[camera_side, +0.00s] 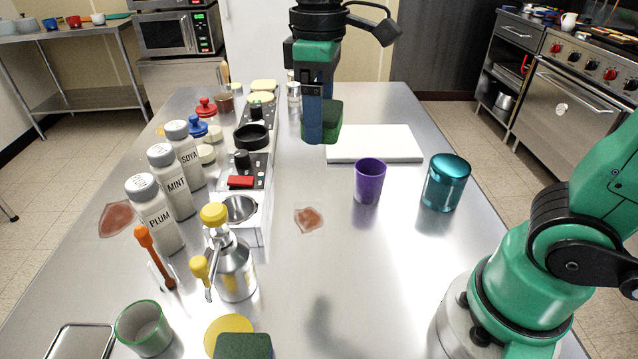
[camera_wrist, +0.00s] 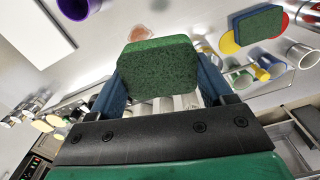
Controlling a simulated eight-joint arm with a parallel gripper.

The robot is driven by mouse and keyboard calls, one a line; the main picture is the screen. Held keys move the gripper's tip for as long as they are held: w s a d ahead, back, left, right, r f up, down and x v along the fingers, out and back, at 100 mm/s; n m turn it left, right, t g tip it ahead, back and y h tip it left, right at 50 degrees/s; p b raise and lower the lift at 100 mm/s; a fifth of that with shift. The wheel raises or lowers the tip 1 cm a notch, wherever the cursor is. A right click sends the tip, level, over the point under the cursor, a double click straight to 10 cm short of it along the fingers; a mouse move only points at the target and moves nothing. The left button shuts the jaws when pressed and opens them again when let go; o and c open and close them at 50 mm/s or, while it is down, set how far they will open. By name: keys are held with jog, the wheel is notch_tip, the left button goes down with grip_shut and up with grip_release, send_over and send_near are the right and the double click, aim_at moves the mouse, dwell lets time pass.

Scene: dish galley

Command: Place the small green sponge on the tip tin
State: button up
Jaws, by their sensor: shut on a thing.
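My gripper (camera_side: 318,122) is shut on a green sponge (camera_side: 333,120) and holds it in the air, near the left edge of the white board in the side view. In the wrist view the held sponge (camera_wrist: 158,65) shows its green face between the blue fingers. A shiny teal tin (camera_side: 446,183) stands upright at the right of the table, apart from my gripper; it is the likeliest tip tin, though I read no label. A second green sponge (camera_side: 243,346) lies at the front edge by a yellow disc; it also shows in the wrist view (camera_wrist: 258,25).
A purple cup (camera_side: 369,181) stands left of the teal tin, in front of the white board (camera_side: 375,144). Labelled shakers (camera_side: 176,182), a yellow-topped pump bottle (camera_side: 234,270) and a green-rimmed cup (camera_side: 144,330) crowd the left. The table's front middle is mostly clear.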

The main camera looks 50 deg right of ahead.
jog(key=d+r+m, duration=0.2)
jog(key=d+m, duration=0.2)
jog(key=d, duration=0.4)
notch_tip(320, 180, up, 5)
jog(key=m, duration=1.1)
send_over(450, 162)
notch_tip(450, 162, down, 20)
jog(key=shift+r, duration=0.25)
jog(key=o, duration=1.1)
jog(key=shift+f, duration=0.1)
